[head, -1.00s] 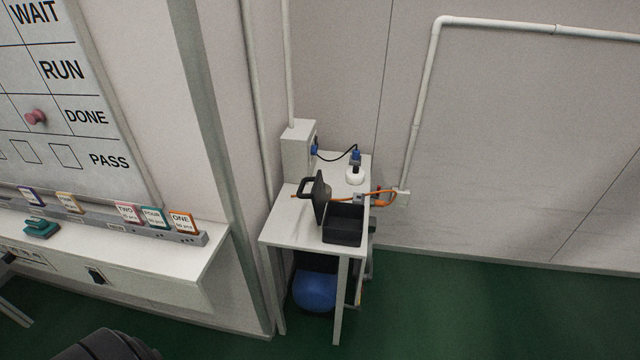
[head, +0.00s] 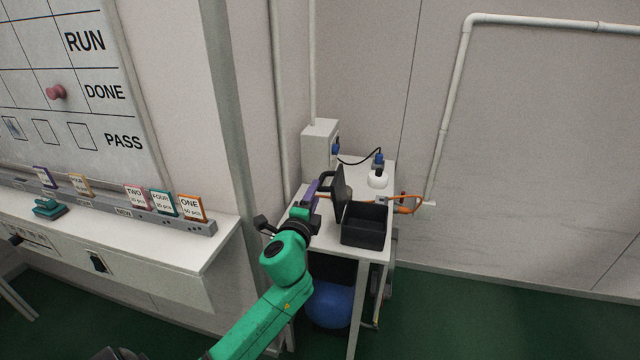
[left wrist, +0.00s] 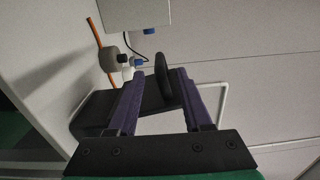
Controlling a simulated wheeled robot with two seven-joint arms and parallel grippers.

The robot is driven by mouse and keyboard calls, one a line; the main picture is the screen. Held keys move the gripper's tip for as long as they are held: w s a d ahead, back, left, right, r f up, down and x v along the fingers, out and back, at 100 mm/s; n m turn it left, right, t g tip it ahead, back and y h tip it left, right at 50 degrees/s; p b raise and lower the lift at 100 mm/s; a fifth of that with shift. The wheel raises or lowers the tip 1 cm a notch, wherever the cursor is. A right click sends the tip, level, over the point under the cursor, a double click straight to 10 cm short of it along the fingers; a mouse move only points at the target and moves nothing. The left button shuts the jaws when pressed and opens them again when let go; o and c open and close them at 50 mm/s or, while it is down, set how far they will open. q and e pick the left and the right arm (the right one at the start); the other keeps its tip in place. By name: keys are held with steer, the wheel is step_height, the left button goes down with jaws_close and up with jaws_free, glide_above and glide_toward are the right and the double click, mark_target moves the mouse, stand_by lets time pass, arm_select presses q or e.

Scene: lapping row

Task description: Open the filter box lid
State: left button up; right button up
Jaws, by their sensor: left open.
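The black filter box (head: 365,225) stands on the small white table, its top uncovered. Its black lid (head: 341,187) stands upright at the box's left edge. In the left wrist view the lid (left wrist: 150,98) shows with its dark loop handle (left wrist: 162,75). My left gripper (head: 316,187), with purple fingers, is just left of the lid. In the left wrist view the open left gripper (left wrist: 159,76) has the handle between its fingers in the picture; I cannot tell whether they touch it. My right gripper is not in view.
The small white table (head: 384,245) also bears a grey box (head: 319,150), a white round item (head: 377,180) and an orange cable (head: 410,205). A blue ball-like object (head: 330,305) is beneath. A white shelf (head: 195,250) with cards is at left. Green floor is clear at right.

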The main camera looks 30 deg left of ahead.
arm_select(q)
steer(key=x, duration=0.6)
steer(key=shift+w, duration=0.1)
steer(key=shift+c, duration=0.3)
jaws_close()
steer(key=shift+f, duration=0.2)
stand_by(0.6)
